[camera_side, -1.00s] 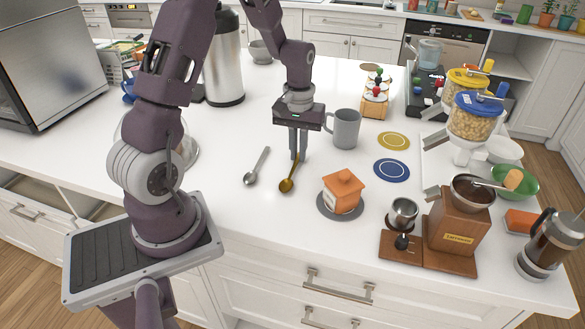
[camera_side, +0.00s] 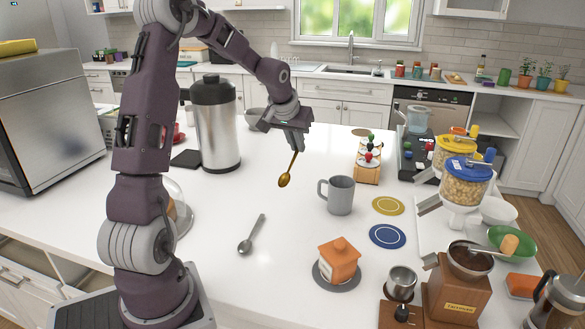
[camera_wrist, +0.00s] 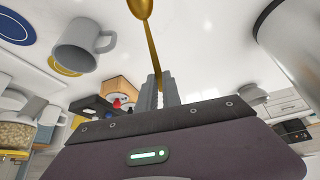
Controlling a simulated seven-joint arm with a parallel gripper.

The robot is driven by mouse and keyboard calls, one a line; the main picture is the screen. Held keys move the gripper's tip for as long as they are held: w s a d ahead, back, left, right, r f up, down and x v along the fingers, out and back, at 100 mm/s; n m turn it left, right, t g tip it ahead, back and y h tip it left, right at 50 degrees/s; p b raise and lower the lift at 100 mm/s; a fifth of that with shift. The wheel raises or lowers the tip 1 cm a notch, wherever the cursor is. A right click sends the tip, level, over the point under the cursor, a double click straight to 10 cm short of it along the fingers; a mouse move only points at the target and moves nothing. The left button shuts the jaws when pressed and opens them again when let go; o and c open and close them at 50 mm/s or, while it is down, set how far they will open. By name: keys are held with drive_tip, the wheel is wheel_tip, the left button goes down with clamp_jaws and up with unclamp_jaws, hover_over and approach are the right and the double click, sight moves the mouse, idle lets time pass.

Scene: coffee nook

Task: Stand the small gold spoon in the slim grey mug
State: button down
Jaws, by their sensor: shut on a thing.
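The small gold spoon (camera_side: 286,178) hangs bowl-down from my gripper (camera_side: 298,146), tilted a little, well above the counter. My gripper is shut on its handle end. In the wrist view the gold spoon (camera_wrist: 143,12) reaches up from between my fingers (camera_wrist: 160,90), its bowl partly cut off by the top edge. The slim grey mug (camera_side: 340,195) stands upright on the counter, to the right of the spoon and lower, apart from it. In the wrist view the mug (camera_wrist: 80,48) is left of the spoon. I cannot see inside the mug.
A silver spoon (camera_side: 252,236) lies on the counter. Yellow (camera_side: 388,206) and blue (camera_side: 387,237) coasters lie right of the mug. A tall steel flask (camera_side: 217,125) stands behind left. Counter around the mug's left is clear.

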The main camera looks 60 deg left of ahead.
drive_tip(key=w+r+m+t, duration=0.2)
drive_tip(key=w+r+t, duration=0.2)
drive_tip(key=r, duration=0.1)
drive_tip(key=s+d+r+m+t+h, duration=0.1)
drive_tip(key=d+r+m+t+h, duration=0.75)
drive_tip(key=d, duration=0.35)
wheel_tip(320, 180, down, 13)
idle(0.4)
drive_tip(key=shift+s, duration=0.1)
drive_tip(key=c, duration=1.5)
unclamp_jaws()
drive_tip(key=shift+o, duration=0.2)
drive_tip(key=v, duration=0.7)
